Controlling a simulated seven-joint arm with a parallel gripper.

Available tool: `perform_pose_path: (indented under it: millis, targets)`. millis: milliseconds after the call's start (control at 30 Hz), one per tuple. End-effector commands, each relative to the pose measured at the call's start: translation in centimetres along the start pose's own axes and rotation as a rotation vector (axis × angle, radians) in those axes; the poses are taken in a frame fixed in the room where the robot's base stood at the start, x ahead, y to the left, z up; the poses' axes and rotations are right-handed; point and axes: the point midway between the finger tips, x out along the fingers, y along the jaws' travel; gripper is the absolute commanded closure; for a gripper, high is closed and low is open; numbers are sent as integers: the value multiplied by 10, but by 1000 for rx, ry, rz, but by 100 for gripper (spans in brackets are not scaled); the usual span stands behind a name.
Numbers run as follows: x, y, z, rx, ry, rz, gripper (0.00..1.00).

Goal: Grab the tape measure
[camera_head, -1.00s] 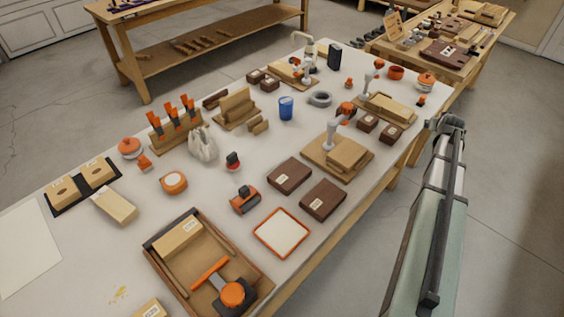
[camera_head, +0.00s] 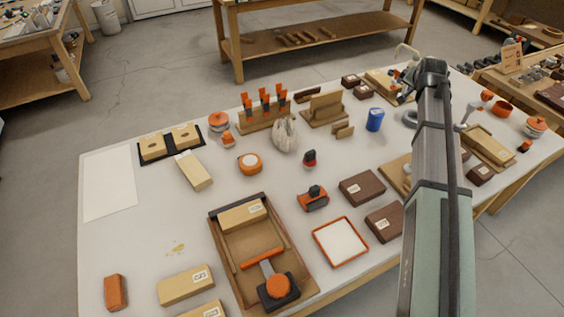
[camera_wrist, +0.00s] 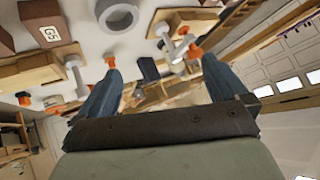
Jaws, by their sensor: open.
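A round orange case with a pale face (camera_head: 250,163) lies on the white bench top, left of centre in the head view; it looks like the tape measure, but its markings are too small to read. My gripper (camera_wrist: 160,65) shows in the wrist view with its two blue-grey fingers wide apart and nothing between them. In the head view my arm reaches over the right part of the bench, well to the right of the orange case, and its fingers cannot be made out. I do not see the case in the wrist view.
A grey-white bag (camera_head: 285,135) and a clamp rack (camera_head: 264,118) stand behind the case. A wooden tray (camera_head: 222,250) holding an orange tool lies in front. A pale block (camera_head: 195,172) is to its left. Dark brown boxes (camera_head: 362,188) lie to the right.

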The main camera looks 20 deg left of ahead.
Motion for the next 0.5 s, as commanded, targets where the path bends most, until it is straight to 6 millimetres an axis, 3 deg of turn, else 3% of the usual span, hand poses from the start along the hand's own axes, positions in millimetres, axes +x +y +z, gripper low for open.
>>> perform_pose_path:
  millis: [33,100,267,500]
  targets:
    - [-2,-26,18,20,-42,-9,0]
    - [-6,-56,42,55,-100,-12,0]
    - [-20,-119,99,129,-229,0,0]
    - [-57,-200,188,221,-409,67,0]
